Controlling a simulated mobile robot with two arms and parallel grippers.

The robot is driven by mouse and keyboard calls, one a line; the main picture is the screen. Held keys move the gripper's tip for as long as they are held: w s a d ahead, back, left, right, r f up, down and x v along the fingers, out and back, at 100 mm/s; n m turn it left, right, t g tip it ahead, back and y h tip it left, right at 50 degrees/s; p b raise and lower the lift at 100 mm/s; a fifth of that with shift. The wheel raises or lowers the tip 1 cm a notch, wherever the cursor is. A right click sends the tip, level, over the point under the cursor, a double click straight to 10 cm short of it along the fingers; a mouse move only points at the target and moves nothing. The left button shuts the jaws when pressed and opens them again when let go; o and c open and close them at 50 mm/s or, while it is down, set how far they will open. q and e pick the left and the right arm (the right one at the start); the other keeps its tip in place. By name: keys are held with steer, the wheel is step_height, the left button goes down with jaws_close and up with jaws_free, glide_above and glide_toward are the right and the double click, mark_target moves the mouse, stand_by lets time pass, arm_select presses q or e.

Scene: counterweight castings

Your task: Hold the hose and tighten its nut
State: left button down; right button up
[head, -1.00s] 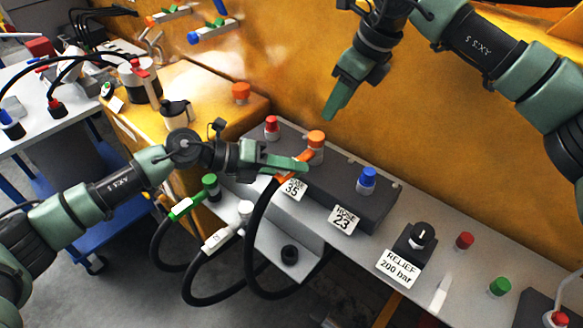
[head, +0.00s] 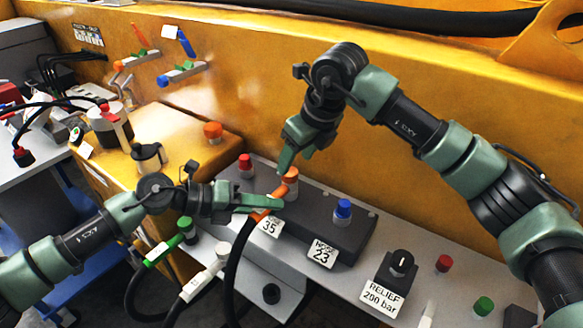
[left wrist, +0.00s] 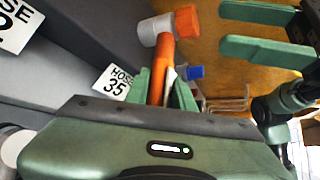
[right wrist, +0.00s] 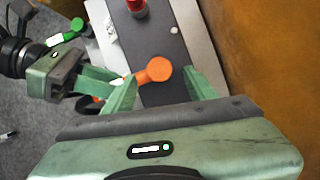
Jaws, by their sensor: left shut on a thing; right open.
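The orange nut (head: 291,175) sits on its port on the dark manifold. It also shows in the left wrist view (left wrist: 184,22) and the right wrist view (right wrist: 158,69). The hose (head: 236,260) is black with an orange end (left wrist: 164,68) leading to the nut. My left gripper (head: 275,203) is shut on this orange end, just beside the nut. My right gripper (head: 287,160) is open and points down at the nut. In the right wrist view the nut lies between its fingers (right wrist: 158,88), with a gap on each side.
The dark manifold (head: 322,226) also carries a red cap (head: 245,163) and a blue cap (head: 343,210). Hoses with green (head: 184,228) and white (head: 222,250) ends stand at the left front. The relief knob (head: 402,262) is to the right. The yellow wall (head: 430,110) rises close behind.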

mark_target(290, 171)
steer(key=shift+x, duration=2.25)
steer(key=shift+c, duration=0.4)
jaws_close()
